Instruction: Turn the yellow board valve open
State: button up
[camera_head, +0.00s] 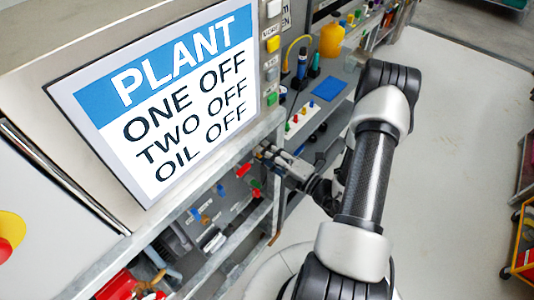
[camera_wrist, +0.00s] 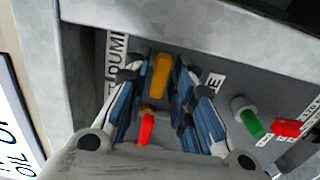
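The yellow board valve (camera_wrist: 160,76) shows in the wrist view as a yellow-orange handle on a grey panel. My gripper (camera_wrist: 157,68) is open around it, one blue-padded finger on each side. The right finger is very close to the handle; I cannot tell whether it touches. A gap shows at the left finger. In the head view my gripper (camera_head: 268,153) reaches in at the board under the display, and I cannot make out the yellow valve there.
A red handle (camera_wrist: 147,128) sits just below the yellow one, between my fingers. A green handle (camera_wrist: 251,122) and another red one (camera_wrist: 287,128) are to the right. A metal ledge (camera_wrist: 200,25) runs above. The display (camera_head: 170,100) reads PLANT, ONE OFF, TWO OFF, OIL OFF.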

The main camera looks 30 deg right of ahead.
grip_shut()
jog(key=shift+n, duration=0.4)
jog(key=n+b, duration=0.1)
jog(key=n, duration=1.5)
jog(key=shift+n, duration=0.7)
jog(key=shift+o, duration=1.7)
grip_release()
